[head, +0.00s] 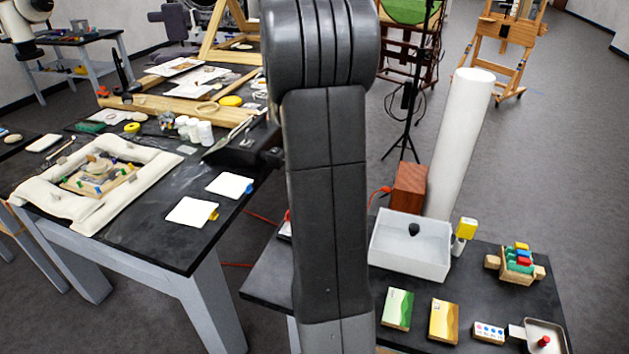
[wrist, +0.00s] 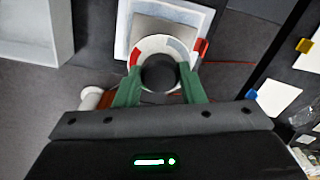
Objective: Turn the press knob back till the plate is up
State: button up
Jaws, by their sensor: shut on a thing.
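In the wrist view, my gripper (wrist: 159,72) has its two green fingers shut on the dark round press knob (wrist: 160,76), one finger on each side. A white and grey ring with red parts (wrist: 152,43) surrounds the knob. Beyond it lies a grey plate (wrist: 165,25) within a pale square frame (wrist: 123,38). A red piece (wrist: 204,48) stands at the ring's right. The plate's height cannot be told from this angle. In the head view my arm hides the gripper and nearly all of the press; only a small pale and red edge (head: 285,229) shows.
On the low black table, a white open box (head: 410,262) stands right of my arm. Green (head: 398,308) and yellow (head: 444,321) boxes, a wooden rack (head: 517,265) and a metal tray (head: 545,337) lie farther right. A larger table (head: 150,235) with white cards stands at left.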

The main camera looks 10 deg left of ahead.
jog(key=n, duration=0.7)
jog(key=shift+p, duration=0.35)
jog(key=n, duration=0.8)
jog(key=shift+n, duration=0.3)
jog(key=n, duration=0.3)
jog(key=shift+n+p, duration=0.3)
jog(key=shift+n, duration=0.1)
jog(key=n, duration=0.3)
jog(key=shift+n, duration=0.3)
jog(key=n, duration=0.3)
jog(key=shift+w+n, duration=0.1)
jog(key=shift+n, duration=2.1)
